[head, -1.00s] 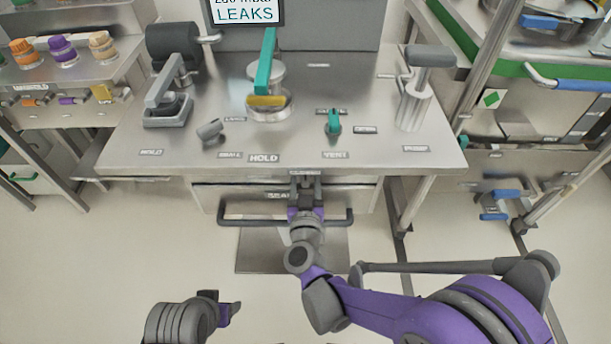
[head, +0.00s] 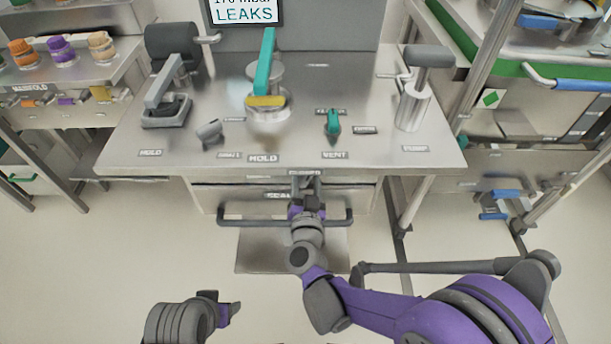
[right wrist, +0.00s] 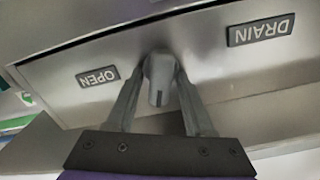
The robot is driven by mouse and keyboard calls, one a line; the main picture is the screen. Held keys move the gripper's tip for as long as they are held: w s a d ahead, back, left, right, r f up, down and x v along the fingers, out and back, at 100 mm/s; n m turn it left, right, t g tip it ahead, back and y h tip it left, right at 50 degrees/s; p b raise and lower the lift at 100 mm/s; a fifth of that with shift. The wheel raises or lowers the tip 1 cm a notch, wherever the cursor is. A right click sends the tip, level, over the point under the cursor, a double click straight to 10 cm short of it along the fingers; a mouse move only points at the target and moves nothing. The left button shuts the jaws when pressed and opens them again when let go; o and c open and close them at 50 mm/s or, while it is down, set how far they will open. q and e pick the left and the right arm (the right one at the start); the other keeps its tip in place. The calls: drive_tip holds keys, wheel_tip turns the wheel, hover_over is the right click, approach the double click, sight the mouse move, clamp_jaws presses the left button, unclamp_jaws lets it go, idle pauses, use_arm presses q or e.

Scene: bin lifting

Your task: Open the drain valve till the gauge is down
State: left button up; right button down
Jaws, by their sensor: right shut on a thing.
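The drain valve is a small grey knob (right wrist: 158,88) on the metal front panel in the right wrist view, between upside-down labels OPEN (right wrist: 98,76) and DRAIN (right wrist: 261,30). My right gripper (head: 306,184) is shut on this knob, one finger on each side, below the bench's front edge. In the head view the hand hides the knob. The gauge screen (head: 246,12) at the top reads about 170 mbar, with LEAKS below it; its top is cut off. My left gripper (head: 222,304) hangs low over the floor, away from the bench; its jaw opening is unclear.
The steel bench (head: 290,140) holds a teal-handled lever (head: 264,62), a grey lever clamp (head: 167,92), a teal vent knob (head: 333,122) and a grey-topped post (head: 414,98). A dark handle bar (head: 252,222) sits below the hand. Side racks stand left and right. Floor in front is clear.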

drive_tip(key=m, duration=0.3)
drive_tip(key=shift+d+f+m, duration=0.15)
drive_tip(key=shift+m, duration=0.25)
drive_tip(key=m, duration=0.3)
drive_tip(key=shift+d+f+m, duration=0.1)
drive_tip(key=shift+m, duration=0.2)
drive_tip(key=m, duration=0.6)
drive_tip(key=shift+d+f+m, duration=0.1)
drive_tip(key=shift+f+m, duration=0.2)
drive_tip(key=c, duration=0.6)
unclamp_jaws()
drive_tip(key=shift+c, duration=0.2)
